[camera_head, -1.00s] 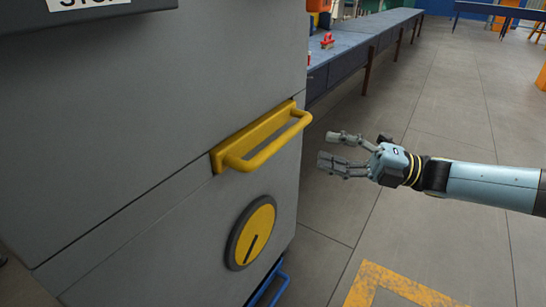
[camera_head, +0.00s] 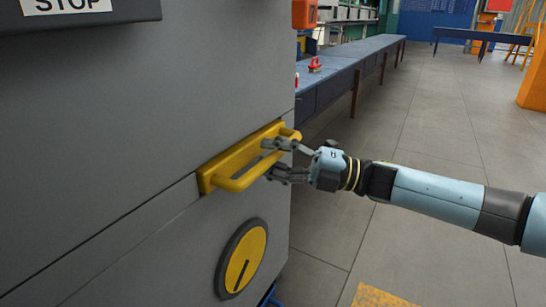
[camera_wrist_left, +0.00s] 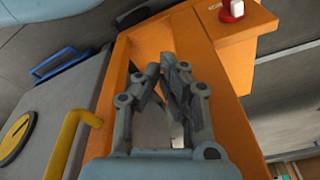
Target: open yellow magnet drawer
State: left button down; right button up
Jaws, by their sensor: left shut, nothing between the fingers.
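The yellow drawer handle (camera_head: 236,181) is a bar on a yellow plate, on the front of a grey cabinet (camera_head: 95,130). My right gripper (camera_head: 270,160) is at the bar's right part in the head view. Its fingers are spread, one above the bar and one below; contact cannot be told. The drawer front looks flush with the cabinet. The handle also shows at lower left in the left wrist view (camera_wrist_left: 67,140). My left gripper (camera_wrist_left: 172,72) is shut and empty there, over an orange surface (camera_wrist_left: 215,60). It is outside the head view.
A yellow round dial (camera_head: 244,260) sits below the handle. A blue handle (camera_wrist_left: 60,63) is lower on the cabinet. A long blue bench (camera_head: 345,70) stands behind on the right. A red-and-white item (camera_wrist_left: 232,10) is on the orange surface.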

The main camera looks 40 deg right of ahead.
grip_shut()
